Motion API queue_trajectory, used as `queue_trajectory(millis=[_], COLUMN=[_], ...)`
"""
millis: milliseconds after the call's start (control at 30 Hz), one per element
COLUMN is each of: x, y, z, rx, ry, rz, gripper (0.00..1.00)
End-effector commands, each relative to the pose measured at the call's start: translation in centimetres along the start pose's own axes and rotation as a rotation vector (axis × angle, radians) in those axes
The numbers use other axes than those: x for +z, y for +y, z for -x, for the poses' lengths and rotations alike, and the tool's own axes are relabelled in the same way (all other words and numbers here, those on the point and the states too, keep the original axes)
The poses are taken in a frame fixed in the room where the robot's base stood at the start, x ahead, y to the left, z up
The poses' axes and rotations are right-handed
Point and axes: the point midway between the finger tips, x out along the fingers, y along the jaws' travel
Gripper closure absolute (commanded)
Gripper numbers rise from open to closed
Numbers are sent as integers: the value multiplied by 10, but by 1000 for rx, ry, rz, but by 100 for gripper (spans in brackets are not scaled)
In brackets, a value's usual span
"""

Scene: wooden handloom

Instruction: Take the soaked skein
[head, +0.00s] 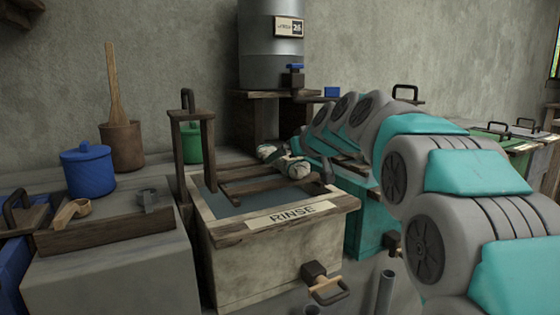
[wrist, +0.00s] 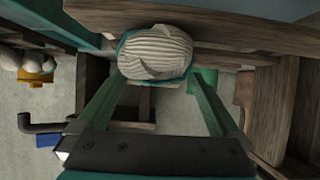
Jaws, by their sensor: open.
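A pale, ribbed skein (wrist: 155,52) lies just beyond the fingertips of my gripper (wrist: 160,84) in the wrist view. The two teal fingers are spread apart, and nothing shows gripped between them. Whether a fingertip touches the skein I cannot tell. In the head view, pale bundles, one of them a skein (head: 294,169), sit at the back right of the wooden rack over the rinse basin (head: 230,262). My arm reaches in from the right, and its end is largely hidden behind its own links.
A wooden post frame (head: 180,150) stands at the basin's left. A metal tank (head: 270,50) is behind on a wooden stand. A blue lidded pot (head: 88,172) and a brown pot (head: 122,147) stand at left. Wooden beams (wrist: 200,25) lie close around my gripper.

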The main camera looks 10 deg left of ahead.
Motion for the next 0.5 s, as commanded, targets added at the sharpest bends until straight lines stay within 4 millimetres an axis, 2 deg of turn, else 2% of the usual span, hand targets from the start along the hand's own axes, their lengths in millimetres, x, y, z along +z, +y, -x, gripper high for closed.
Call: queue_trajectory(millis=[167, 500], x=[-2, -7], y=[3, 6], z=[-9, -48], rx=[1, 1], ry=[0, 1], rz=[0, 1], gripper=[0, 0])
